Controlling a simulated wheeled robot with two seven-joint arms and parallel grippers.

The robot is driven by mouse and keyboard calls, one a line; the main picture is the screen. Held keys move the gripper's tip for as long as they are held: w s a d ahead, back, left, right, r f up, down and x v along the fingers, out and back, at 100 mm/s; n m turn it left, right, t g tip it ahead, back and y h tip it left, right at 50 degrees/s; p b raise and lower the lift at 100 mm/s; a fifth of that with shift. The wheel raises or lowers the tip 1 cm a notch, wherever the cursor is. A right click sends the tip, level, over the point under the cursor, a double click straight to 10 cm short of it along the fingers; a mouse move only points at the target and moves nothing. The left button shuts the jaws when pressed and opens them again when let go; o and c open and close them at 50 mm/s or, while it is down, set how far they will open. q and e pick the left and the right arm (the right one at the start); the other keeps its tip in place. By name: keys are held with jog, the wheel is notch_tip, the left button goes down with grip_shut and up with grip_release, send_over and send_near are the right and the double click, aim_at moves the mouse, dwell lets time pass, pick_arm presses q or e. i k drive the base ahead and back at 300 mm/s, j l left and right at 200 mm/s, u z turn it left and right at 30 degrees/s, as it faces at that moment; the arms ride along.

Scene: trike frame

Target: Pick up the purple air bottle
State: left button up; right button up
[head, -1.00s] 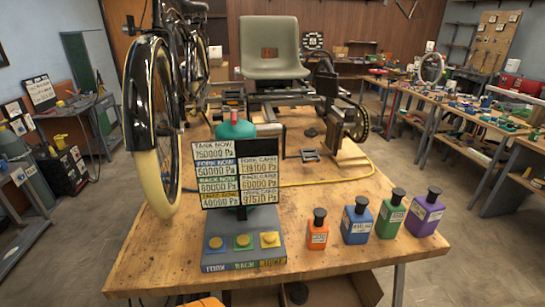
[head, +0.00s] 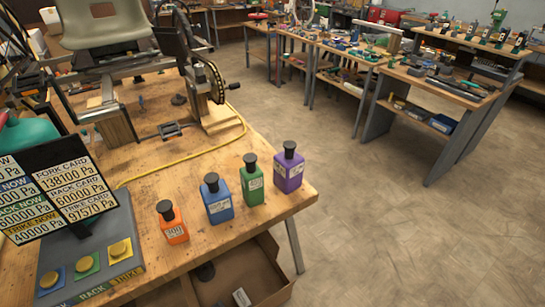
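The purple air bottle (head: 289,171) stands upright at the right front corner of the wooden workbench (head: 165,165), with a black cap and a pale label. It is the rightmost of a row of bottles. A green bottle (head: 252,184) stands just left of it, then a blue bottle (head: 217,203) and an orange bottle (head: 172,227). Neither of my grippers shows in the head view.
A sign with pressure values (head: 60,188) and a button box (head: 90,255) stand at the bench's left. A yellow hose (head: 185,157) and the trike frame (head: 205,90) lie behind the bottles. An open cardboard box (head: 245,270) sits below the bench. Floor to the right (head: 400,225) is clear.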

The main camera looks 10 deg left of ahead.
aim_at(288, 165)
jog(key=i+l+u, duration=0.6)
jog(key=l+u, duration=0.15)
jog(key=l, duration=0.15)
jog(key=i+l+u, duration=0.25)
jog(key=l, duration=0.15)
jog(key=l+u, duration=0.5)
jog(key=l, duration=0.3)
